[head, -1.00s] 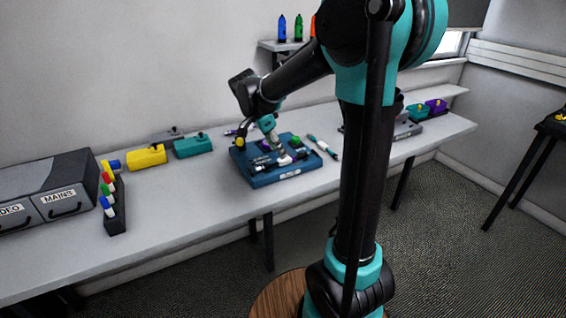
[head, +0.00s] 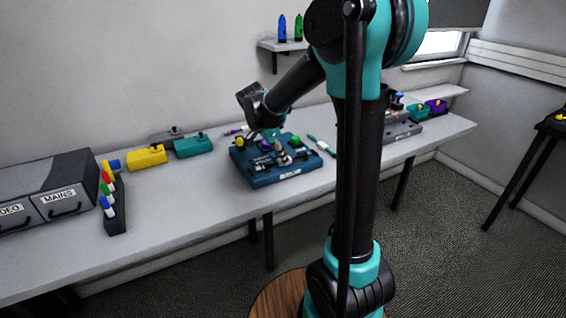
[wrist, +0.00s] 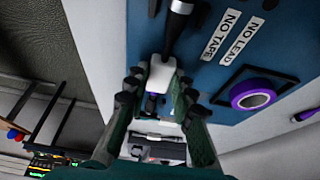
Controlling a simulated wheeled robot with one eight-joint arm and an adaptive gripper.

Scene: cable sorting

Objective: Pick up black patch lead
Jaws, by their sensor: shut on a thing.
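My gripper (wrist: 157,82) is shut on a pale block at the near end of the black patch lead (wrist: 179,36). In the wrist view the dark tapered part of the lead runs up from the fingers to a white band near the top edge. In the head view my gripper (head: 280,154) is over the blue board (head: 285,179), and the lead is too small to make out there. I cannot tell whether the lead still touches the board.
The board carries NO TAPE and NO LEAD labels and a purple tape roll (wrist: 252,96) in a dark frame. A teal box (head: 193,147) and a yellow box (head: 147,157) stand left of it. The front table strip is clear.

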